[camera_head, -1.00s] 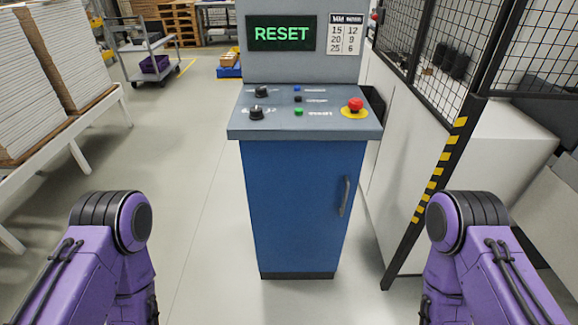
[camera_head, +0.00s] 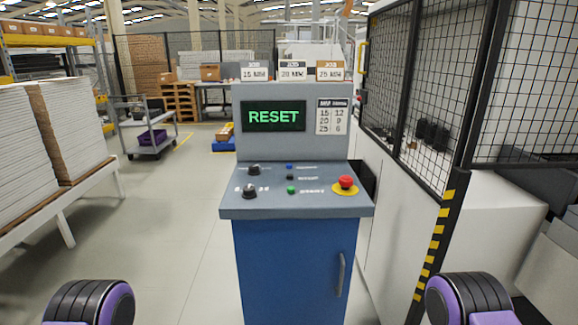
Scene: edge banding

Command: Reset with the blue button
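The blue button (camera_head: 289,166) is a small round button at the top of a short column on the console's sloped panel (camera_head: 331,208). A black button (camera_head: 290,178) and a green button (camera_head: 291,190) sit below it. The screen (camera_head: 274,117) reads RESET in green letters. Two black knobs (camera_head: 250,191) are left of the buttons. A red mushroom button (camera_head: 345,182) on a yellow base is at the right. Only purple and black parts of my arms show at the bottom left and bottom right; both grippers are out of view.
A black mesh fence (camera_head: 425,90) with a yellow-striped post (camera_head: 436,235) stands close on the right. Stacked white boards (camera_head: 65,125) lie on a rack at left. A grey cart (camera_head: 148,135) stands behind. Floor left of the console is clear.

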